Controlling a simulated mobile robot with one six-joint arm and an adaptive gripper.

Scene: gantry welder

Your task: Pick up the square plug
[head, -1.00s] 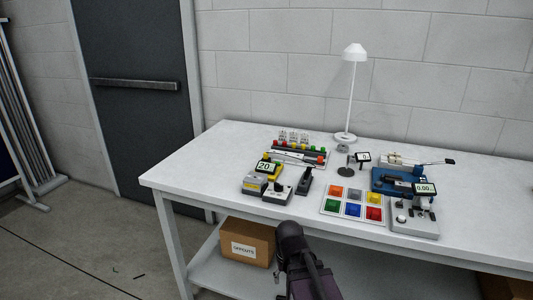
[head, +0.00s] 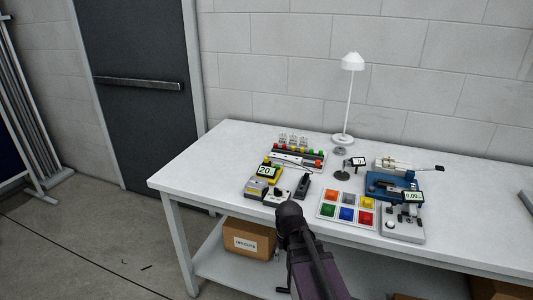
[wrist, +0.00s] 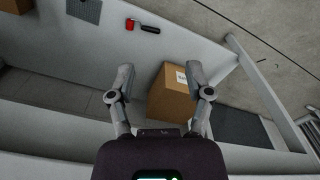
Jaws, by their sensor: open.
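I cannot make out a square plug for certain in either view. Small parts lie among the devices on the white workbench (head: 225,150) in the head view, too small to name. My gripper (wrist: 160,74) is open and empty in the wrist view, its two fingers spread wide. It points down past the bench, with a cardboard box (wrist: 172,95) beyond the fingers. In the head view my arm rises at the bench's front edge and my fingers are hidden.
A colored tray (head: 322,208) with several compartments, a yellow device with a display (head: 267,171), a blue fixture (head: 388,183) and a lamp (head: 351,62) crowd the bench. The cardboard box also shows on the lower shelf (head: 247,240). The bench's left end is clear.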

